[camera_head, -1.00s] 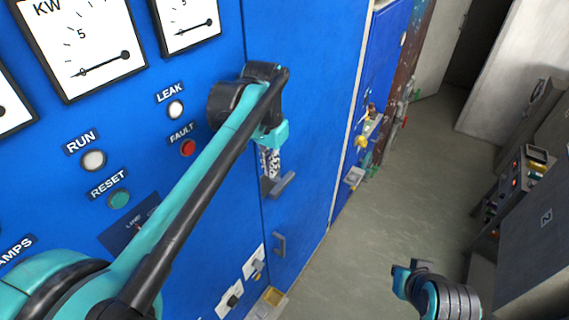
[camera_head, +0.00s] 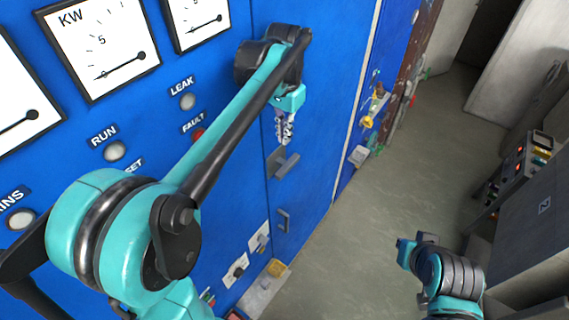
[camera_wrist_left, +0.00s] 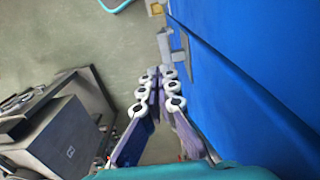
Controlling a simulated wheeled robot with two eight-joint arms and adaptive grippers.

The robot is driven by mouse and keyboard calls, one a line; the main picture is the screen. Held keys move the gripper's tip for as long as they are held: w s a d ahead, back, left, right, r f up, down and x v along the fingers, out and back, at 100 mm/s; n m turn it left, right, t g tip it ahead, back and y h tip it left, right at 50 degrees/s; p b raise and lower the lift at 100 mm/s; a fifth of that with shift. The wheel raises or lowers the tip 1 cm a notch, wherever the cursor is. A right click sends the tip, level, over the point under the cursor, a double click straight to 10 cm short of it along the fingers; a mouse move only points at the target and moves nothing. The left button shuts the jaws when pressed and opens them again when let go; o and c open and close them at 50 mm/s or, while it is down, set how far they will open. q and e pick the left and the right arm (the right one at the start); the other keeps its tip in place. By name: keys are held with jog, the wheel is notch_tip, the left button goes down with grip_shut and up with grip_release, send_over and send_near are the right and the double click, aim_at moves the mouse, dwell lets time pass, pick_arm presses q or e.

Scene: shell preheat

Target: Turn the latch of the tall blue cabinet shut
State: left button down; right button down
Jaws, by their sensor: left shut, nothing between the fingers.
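The tall blue cabinet (camera_head: 312,60) stands in the middle of the head view. Its grey latch (camera_head: 288,166) is a bar sticking out from the door, slanted in the picture. It also shows in the left wrist view (camera_wrist_left: 183,55). My left gripper (camera_head: 287,141) hangs just above the latch in the head view, its fingers closed with nothing between them.
A smaller grey handle (camera_head: 284,220) sits lower on the blue front. A panel with gauges and lamps fills the left. A yellow-handled fitting (camera_head: 376,103) is farther back. A grey console (camera_head: 520,215) stands at the right. The floor (camera_head: 410,175) between is clear.

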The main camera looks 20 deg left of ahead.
aim_at(282, 174)
pick_arm(q)
notch_tip(282, 174, down, 12)
jog(key=shift+f+p, duration=0.2)
jog(key=shift+p, duration=0.85)
